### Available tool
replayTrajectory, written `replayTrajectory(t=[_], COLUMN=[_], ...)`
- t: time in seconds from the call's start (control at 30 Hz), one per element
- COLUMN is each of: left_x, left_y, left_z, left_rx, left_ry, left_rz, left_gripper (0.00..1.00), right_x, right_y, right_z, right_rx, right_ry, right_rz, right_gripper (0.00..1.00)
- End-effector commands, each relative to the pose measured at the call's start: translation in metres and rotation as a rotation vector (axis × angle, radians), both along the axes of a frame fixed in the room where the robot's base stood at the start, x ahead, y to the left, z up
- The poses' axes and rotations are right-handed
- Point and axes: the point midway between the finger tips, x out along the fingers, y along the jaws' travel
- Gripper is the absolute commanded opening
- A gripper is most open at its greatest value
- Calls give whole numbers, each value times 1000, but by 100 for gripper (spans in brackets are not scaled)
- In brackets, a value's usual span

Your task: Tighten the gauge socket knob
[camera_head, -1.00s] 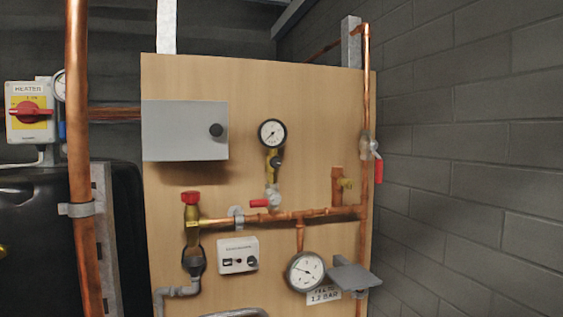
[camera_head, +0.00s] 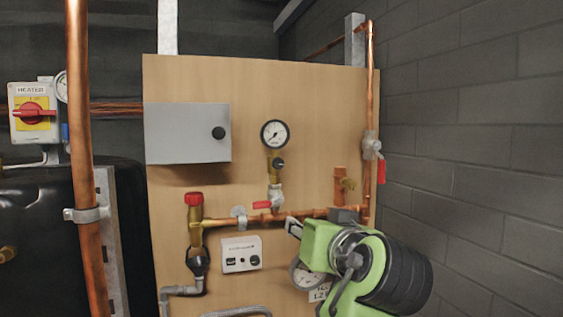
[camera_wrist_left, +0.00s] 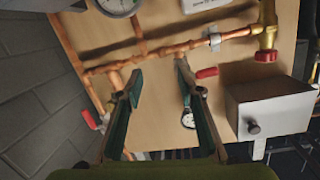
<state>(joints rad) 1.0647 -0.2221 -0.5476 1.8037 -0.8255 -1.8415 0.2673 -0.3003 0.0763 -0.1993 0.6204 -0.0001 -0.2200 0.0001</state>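The upper gauge (camera_head: 275,134) stands upright on a brass fitting on the wooden board. A small black knob (camera_head: 279,164), which I take as the gauge socket knob, sits on this fitting just below the dial. A red-handled valve (camera_head: 263,205) is under it. My left gripper (camera_head: 318,221) is lower right of the knob, in front of the copper pipe, its green wrist at lower right. In the left wrist view its fingers (camera_wrist_left: 155,76) are spread and empty, apart from the knob; the upper gauge (camera_wrist_left: 188,119) shows small between them. My right gripper is not in view.
A grey box (camera_head: 187,132) juts out left of the gauge. The horizontal copper pipe (camera_head: 222,221) crosses below. A lower gauge (camera_head: 303,274) is partly hidden by my gripper. The brick wall (camera_head: 480,130) bounds the right. The board above the upper gauge is clear.

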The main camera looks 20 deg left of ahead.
Motion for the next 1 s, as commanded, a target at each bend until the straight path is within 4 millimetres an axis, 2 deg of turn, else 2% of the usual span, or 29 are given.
replayTrajectory(t=[0.03, 0.1, 0.23, 0.33, 0.47, 0.8, 1.0], left_x=[-15, -32, -54, -57, -46, 13, 41], left_y=[-4, -6, -8, -6, 2, 42, 60], left_z=[37, 69, 101, 109, 111, 112, 111], left_rx=[-8, -23, -42, -47, -46, -43, -44], left_ry=[-66, -131, -201, -217, -216, -213, -215], left_rz=[21, 48, 78, 88, 90, 90, 88], left_gripper=[34, 34, 34, 34, 34, 34, 34], right_x=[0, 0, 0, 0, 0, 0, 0], right_y=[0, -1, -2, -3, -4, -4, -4], right_z=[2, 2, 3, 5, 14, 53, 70], right_rx=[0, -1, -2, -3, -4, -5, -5], right_ry=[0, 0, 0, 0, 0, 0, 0], right_rz=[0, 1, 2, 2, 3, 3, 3], right_gripper=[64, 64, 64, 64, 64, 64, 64])
